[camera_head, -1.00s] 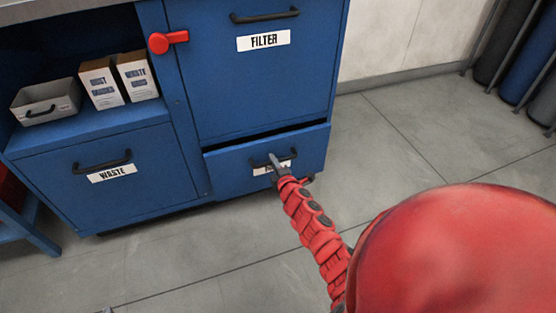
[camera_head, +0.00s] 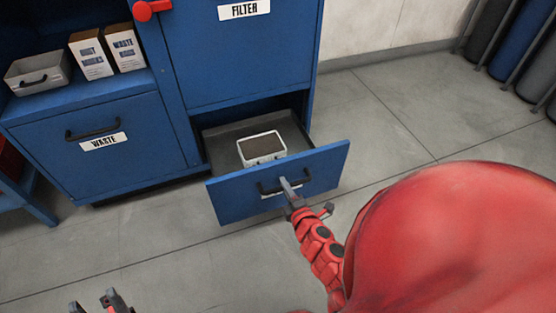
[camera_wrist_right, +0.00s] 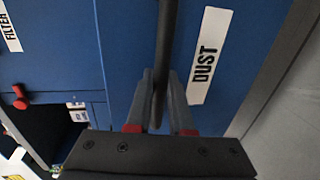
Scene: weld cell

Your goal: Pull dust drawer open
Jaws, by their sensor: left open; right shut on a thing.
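The blue dust drawer (camera_head: 235,203) stands pulled out from the bottom right of the blue cabinet. My right gripper (camera_head: 290,190) is shut on the drawer's black bar handle (camera_head: 268,187). In the right wrist view the fingers (camera_wrist_right: 160,100) sit on both sides of the handle (camera_wrist_right: 166,40), beside the DUST label (camera_wrist_right: 209,55). In the head view my gripper covers much of that label. My left gripper (camera_head: 95,303) is open and empty at the bottom left, low over the floor.
The FILTER door (camera_head: 250,60) and WASTE drawer (camera_head: 90,140) are closed. A red handle (camera_head: 152,9) sticks out from the cabinet. A grey bin (camera_head: 38,75) and two boxes (camera_head: 107,54) stand on the shelf. Cylinders (camera_head: 520,45) stand at top right. Floor in front is clear.

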